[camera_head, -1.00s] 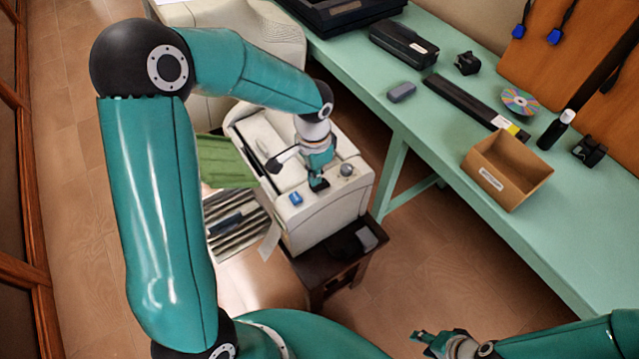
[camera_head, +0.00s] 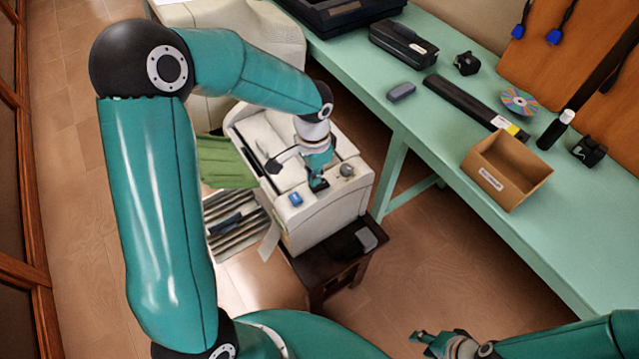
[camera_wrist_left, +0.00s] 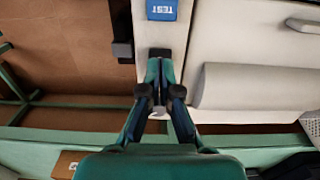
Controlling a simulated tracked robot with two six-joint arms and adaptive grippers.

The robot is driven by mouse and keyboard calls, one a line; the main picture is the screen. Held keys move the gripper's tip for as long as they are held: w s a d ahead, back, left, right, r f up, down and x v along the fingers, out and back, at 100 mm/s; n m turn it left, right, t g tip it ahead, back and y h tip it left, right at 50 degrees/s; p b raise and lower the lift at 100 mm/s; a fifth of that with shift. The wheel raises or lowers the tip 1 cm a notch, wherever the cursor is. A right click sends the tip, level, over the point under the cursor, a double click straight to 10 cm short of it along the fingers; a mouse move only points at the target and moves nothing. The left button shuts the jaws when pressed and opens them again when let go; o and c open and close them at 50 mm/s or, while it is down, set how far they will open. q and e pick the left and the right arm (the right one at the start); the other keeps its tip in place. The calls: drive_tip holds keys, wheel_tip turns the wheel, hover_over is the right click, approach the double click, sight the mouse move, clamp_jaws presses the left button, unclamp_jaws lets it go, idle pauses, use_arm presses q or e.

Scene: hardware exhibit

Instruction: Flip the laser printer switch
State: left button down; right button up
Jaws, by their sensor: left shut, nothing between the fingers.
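The laser printer (camera_head: 345,205) is a cream machine below the middle of the head view. Its top carries a blue button (camera_head: 295,199) and a round grey knob (camera_head: 346,170). The button reads TEST in the left wrist view (camera_wrist_left: 162,9). My left gripper (camera_head: 318,183) points down at the printer top between button and knob, shut and empty. In the left wrist view its fingertips (camera_wrist_left: 160,62) meet at a small black piece (camera_wrist_left: 160,52), probably the switch; contact cannot be told. My right gripper (camera_head: 422,338) is at the bottom of the head view, away from the printer, too small to read.
The printer stands on a dark stool (camera_head: 335,270) with a grey item (camera_head: 366,238). A green bench (camera_head: 440,130) runs along the right, holding a cardboard box (camera_head: 507,170), a disc (camera_head: 520,102) and a black bar (camera_head: 470,103). A green folder (camera_head: 225,160) lies left of the printer.

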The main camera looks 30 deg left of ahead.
use_arm(q)
drive_tip(key=shift+f+b, duration=1.15)
drive_tip(key=shift+f, duration=0.1)
idle(0.4)
drive_tip(key=shift+r, duration=0.2)
drive_tip(key=shift+r+p, duration=2.6)
drive_tip(key=shift+r, duration=0.8)
